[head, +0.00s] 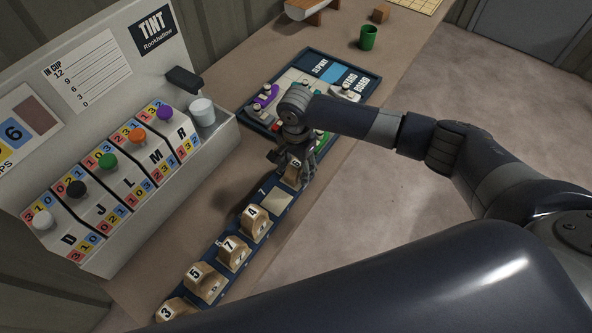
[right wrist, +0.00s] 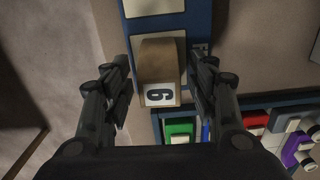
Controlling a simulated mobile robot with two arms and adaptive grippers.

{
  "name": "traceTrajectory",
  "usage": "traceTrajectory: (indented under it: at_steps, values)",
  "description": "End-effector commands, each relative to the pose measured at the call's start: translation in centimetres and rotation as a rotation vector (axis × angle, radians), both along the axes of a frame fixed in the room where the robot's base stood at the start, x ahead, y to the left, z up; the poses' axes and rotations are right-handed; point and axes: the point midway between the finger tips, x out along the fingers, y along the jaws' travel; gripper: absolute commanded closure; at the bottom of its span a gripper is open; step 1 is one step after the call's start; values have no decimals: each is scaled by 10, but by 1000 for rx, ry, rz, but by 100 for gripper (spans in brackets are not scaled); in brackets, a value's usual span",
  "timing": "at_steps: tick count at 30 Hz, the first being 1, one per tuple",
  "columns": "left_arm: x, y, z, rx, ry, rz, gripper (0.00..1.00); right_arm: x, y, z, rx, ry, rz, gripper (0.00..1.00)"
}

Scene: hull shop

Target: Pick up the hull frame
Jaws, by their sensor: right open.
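A wooden hull frame (head: 293,178) stands at the far end of a long blue rack (head: 233,228). Its white number tag looks like a 6 or a 9. My right gripper (head: 296,168) is over it, partly hiding it in the head view. In the right wrist view, the frame (right wrist: 160,62) lies between the two open fingers of the gripper (right wrist: 163,80), with a gap visible on each side. My left gripper is in neither view.
Other numbered frames (head: 254,222) stand along the rack, with one bare pale slot (head: 266,202). A board with coloured pieces (head: 338,75) lies just beyond. A tint machine (head: 135,185) with knobs stands left. A green cup (head: 368,38) is farther back.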

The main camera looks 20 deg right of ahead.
Motion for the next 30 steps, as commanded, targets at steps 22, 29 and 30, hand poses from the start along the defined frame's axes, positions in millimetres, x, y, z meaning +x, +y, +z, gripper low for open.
traceTrajectory:
  at_steps: [22,29,30]
  values:
    - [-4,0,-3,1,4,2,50,1,1,6,3,-2,-1,96]
    - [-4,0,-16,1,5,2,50,2,1,37,5,-5,1,96]
    - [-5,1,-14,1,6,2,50,-10,2,34,2,2,4,96]
